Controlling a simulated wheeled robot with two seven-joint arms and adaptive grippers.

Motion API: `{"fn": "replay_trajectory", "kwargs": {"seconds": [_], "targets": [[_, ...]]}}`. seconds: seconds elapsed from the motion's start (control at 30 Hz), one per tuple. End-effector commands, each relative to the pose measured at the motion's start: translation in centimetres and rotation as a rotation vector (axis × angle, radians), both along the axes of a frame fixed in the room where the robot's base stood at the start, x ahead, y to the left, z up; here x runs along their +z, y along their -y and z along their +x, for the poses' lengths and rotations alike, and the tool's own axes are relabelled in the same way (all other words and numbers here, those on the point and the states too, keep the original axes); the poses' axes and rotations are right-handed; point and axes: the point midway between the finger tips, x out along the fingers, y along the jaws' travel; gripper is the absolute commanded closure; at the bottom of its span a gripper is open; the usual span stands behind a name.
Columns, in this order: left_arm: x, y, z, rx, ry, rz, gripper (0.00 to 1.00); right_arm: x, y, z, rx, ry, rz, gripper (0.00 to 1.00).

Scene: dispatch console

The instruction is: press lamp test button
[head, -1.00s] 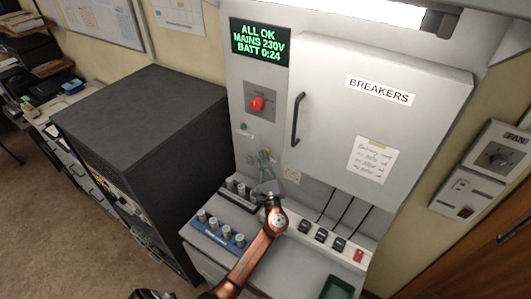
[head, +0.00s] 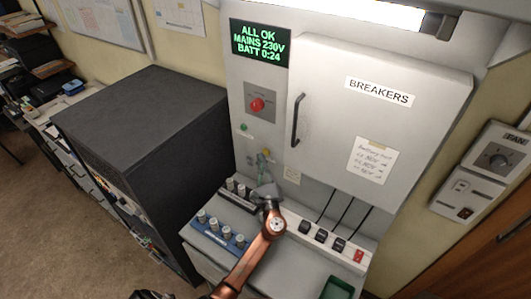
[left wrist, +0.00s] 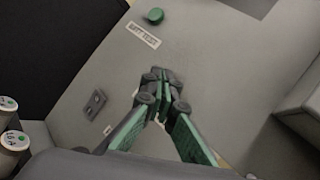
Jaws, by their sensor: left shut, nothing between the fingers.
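My left gripper (head: 263,163) is shut and empty, its fingertips close in front of the grey console panel. In the left wrist view its green-padded fingers (left wrist: 160,78) point at the panel; I cannot tell if they touch it. A small yellowish button (head: 266,151) shows just beyond the fingertips in the head view; its label is not readable, and in the wrist view the fingers hide that spot. A green button (left wrist: 154,16) with a "BATT TEST" label (left wrist: 144,35) is up and left; it also shows in the head view (head: 244,127).
A red knob (head: 257,104) and a status screen (head: 260,43) are above. The breaker door (head: 385,120) with its black handle (head: 298,119) is to the right. Round knobs (head: 222,233) and rocker switches (head: 322,237) stand on the ledge below. A dark cabinet (head: 140,110) is at left.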

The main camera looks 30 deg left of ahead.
Motion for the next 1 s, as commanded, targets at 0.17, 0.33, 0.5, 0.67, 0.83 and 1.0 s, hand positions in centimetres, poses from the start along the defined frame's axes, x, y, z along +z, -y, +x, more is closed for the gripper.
{"fn": "replay_trajectory", "kwargs": {"seconds": [0.17,0.33,0.5,0.67,0.83,1.0], "targets": [[0.0,0.0,-0.1,0.0,0.001,0.0,1.0,0.0,-0.1,0.0,0.0,0.0,0.0,1.0],[0.0,0.0,-0.3,0.0,0.001,0.0,1.0,0.1,0.0,0.0,0.0,0.0,0.0,1.0],[0.1,-0.2,-1.8,0.0,0.001,0.0,1.0,0.5,0.0,0.1,0.0,0.001,0.0,1.0],[0.1,-0.2,-3.3,0.0,0.001,0.001,1.0,0.8,0.0,0.1,0.0,0.001,0.0,1.0],[0.1,-0.4,-4.6,0.0,0.001,0.0,1.0,1.1,0.1,0.1,0.0,0.001,-0.001,1.0],[0.0,-0.4,-5.0,0.0,0.001,0.001,1.0,1.1,0.3,0.1,0.001,0.001,-0.003,1.0]]}}
